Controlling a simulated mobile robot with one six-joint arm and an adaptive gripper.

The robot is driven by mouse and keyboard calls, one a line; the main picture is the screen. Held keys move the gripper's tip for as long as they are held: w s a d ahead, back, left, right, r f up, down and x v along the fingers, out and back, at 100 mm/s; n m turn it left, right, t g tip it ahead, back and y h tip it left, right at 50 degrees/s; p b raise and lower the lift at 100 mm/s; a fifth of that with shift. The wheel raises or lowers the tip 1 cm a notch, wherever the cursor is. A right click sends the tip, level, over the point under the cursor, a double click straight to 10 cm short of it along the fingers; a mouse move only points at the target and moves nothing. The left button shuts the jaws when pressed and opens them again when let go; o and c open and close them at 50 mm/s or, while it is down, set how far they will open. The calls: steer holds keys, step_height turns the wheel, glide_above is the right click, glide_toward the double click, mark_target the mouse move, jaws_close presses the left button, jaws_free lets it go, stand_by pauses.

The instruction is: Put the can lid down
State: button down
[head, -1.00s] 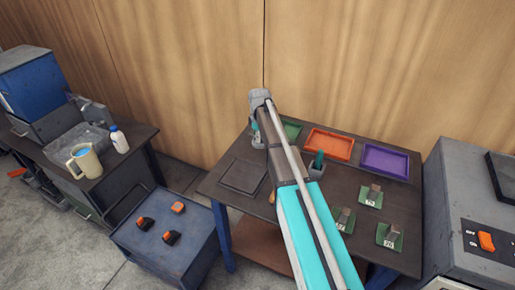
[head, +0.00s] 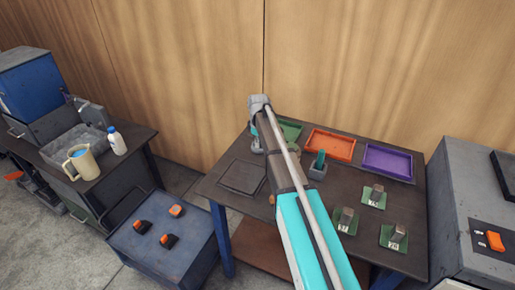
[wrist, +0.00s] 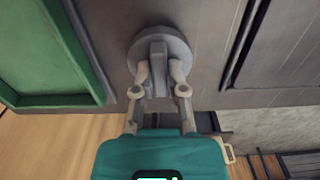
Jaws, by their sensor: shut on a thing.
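The can lid (wrist: 136,53) is a round grey disc with a raised grip bar across its middle, seen from above in the wrist view. My gripper (wrist: 159,68) is shut on this bar, with one finger on each side. The lid is over the dark table (head: 222,190), between the green tray (wrist: 45,50) and a flat dark square plate (wrist: 285,50). I cannot tell whether the lid touches the tabletop. In the head view my arm hides most of the gripper and lid. No can is clearly visible.
An orange tray (head: 329,144) and a purple tray (head: 388,162) lie right of the green one. A small grey holder (head: 317,171) stands close to my arm. Several metal blocks on green cards (head: 373,199) occupy the table's right part. A wooden wall (head: 350,60) rises behind.

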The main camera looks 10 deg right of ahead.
steer(key=shift+f, duration=0.35)
steer(key=shift+f, duration=0.15)
steer(key=c, duration=0.7)
jaws_free()
step_height(320, 180, up, 12)
steer(key=p, duration=1.1)
steer(key=shift+r+p, duration=0.2)
steer(key=shift+p, duration=0.2)
steer(key=s+m, duration=0.3)
steer(key=s, duration=0.6)
steer(key=s+m, duration=0.4)
steer(key=s, duration=0.6)
steer(key=s+m, duration=0.3)
steer(key=s, duration=0.7)
steer(key=shift+s+a+m, duration=0.1)
steer(key=shift+s+m, duration=0.15)
steer(key=shift+m, duration=0.15)
